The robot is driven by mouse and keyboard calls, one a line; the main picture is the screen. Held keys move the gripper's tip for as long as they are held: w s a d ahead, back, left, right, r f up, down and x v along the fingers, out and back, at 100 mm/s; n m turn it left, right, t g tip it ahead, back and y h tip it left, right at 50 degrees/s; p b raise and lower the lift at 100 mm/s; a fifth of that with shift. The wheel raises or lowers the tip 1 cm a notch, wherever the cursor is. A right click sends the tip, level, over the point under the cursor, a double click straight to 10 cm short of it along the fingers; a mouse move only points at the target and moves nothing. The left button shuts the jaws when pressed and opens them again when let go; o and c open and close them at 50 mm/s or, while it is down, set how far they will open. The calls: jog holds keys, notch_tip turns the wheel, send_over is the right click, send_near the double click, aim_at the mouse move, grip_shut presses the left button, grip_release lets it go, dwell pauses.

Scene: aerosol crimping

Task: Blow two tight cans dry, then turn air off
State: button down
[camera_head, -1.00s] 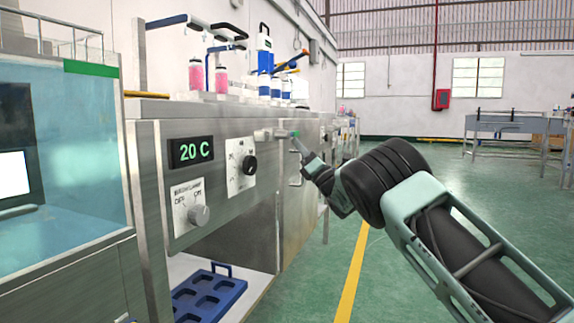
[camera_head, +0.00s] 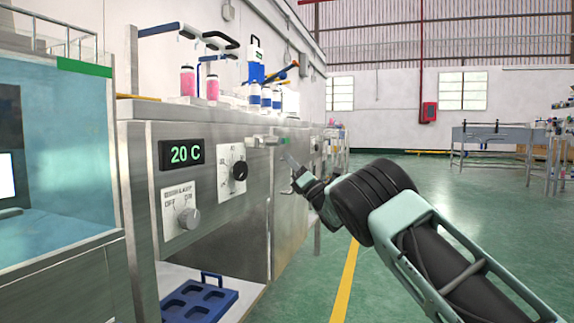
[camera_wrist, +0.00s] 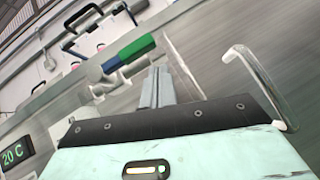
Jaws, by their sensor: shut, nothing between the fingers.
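A small valve (camera_head: 265,141) with a green-ended handle sticks out of the bench front, just under the top edge. In the wrist view its handle (camera_wrist: 135,50) is green and blue, above a pale metal body. My gripper (camera_head: 287,157) is just right of and below the valve; its closed fingers (camera_wrist: 160,75) hold nothing and look apart from the handle. Two pink containers (camera_head: 187,82) (camera_head: 212,88) stand on the bench top, with several blue-and-white containers (camera_head: 266,97) to their right. Which are the tight cans, and whether they are wet, I cannot tell.
The steel bench front carries a 20 C display (camera_head: 181,153), a dial (camera_head: 238,170) and an OFF/ON knob (camera_head: 188,218). A blue tray (camera_head: 232,294) lies on the shelf below. A metal bar handle (camera_wrist: 262,80) is right of my fingers. The floor at right is open.

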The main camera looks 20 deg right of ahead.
jog(key=s+d+f+p, duration=0.3)
jog(key=s+d+f, duration=0.1)
jog(key=f, duration=0.5)
jog(key=shift+d+p, duration=0.4)
jog(key=shift+d, duration=0.4)
jog(key=shift+r+h, duration=0.1)
jog(key=shift+h, duration=0.2)
